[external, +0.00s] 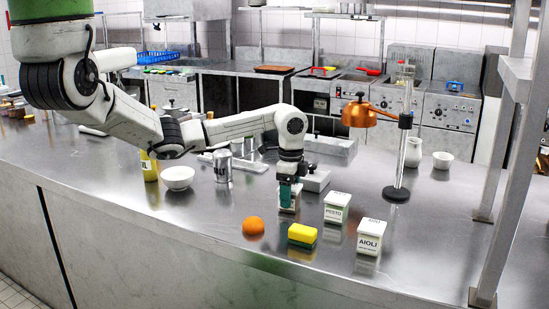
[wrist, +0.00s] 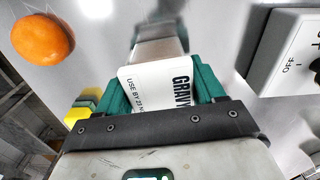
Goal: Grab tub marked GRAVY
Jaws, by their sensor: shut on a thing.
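The tub marked GRAVY (wrist: 158,88) is white with black print, and its label reads GRAVY and a USE BY line in the wrist view. My gripper (wrist: 160,95) has its green fingers on both sides of this tub and is shut on it. In the external view my gripper (external: 288,197) points down at the counter, left of the PESTO tub (external: 337,208). The gravy tub is mostly hidden there behind the fingers. I cannot tell whether it touches the counter.
An orange (external: 253,226), a yellow and green sponge (external: 302,236) and the AIOLI tub (external: 371,238) stand in front of my gripper. A grey device with an OFF dial (wrist: 290,50) is close on the right in the wrist view. A copper heat lamp (external: 398,130) stands behind the tubs.

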